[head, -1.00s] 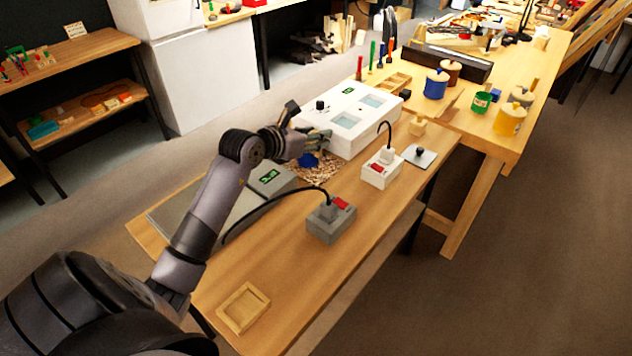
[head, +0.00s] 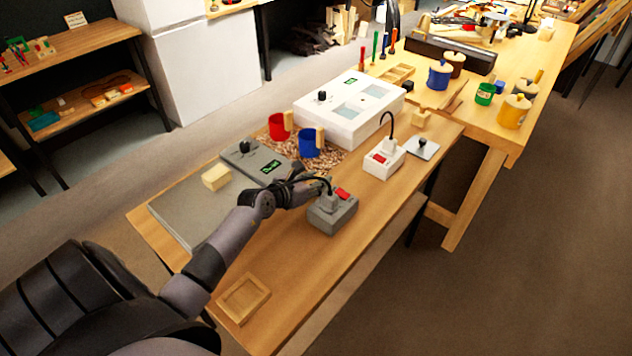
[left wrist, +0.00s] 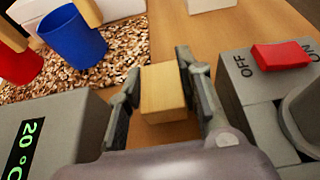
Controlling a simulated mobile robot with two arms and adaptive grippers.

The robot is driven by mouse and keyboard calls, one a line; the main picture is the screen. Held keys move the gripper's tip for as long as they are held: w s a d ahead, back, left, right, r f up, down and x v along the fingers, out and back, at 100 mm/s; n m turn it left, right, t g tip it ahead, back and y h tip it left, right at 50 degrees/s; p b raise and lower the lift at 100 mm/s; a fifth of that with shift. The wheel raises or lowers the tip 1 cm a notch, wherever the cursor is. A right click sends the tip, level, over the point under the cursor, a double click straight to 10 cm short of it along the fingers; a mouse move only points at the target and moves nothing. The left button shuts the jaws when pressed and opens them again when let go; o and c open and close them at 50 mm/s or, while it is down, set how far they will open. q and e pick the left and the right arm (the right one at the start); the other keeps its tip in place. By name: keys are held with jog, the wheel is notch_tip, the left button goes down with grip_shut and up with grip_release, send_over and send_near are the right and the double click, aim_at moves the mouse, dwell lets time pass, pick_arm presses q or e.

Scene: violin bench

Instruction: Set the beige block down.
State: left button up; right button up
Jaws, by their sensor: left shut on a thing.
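My left gripper (head: 300,187) is between the grey device and the grey switch box. In the left wrist view its two fingers (left wrist: 165,95) are shut on a beige block (left wrist: 163,88), one finger on each side. The wooden tabletop (left wrist: 185,35) shows around the block; I cannot tell whether the block touches it. In the head view the gripper hides the held block. Another pale beige block (head: 215,177) lies on the grey plate (head: 190,212) to the left. My right gripper is not in view.
The grey device (head: 255,162) with a green display and the grey switch box (head: 332,212) with a red switch flank the gripper. Red (head: 279,126) and blue (head: 313,145) mugs stand on wood chips behind. A wooden frame (head: 243,299) lies in front; bench around it is clear.

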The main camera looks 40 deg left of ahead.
pick_arm(q)
jog(key=shift+f, duration=0.1)
jog(key=o, duration=0.8)
jog(key=shift+o, duration=1.1)
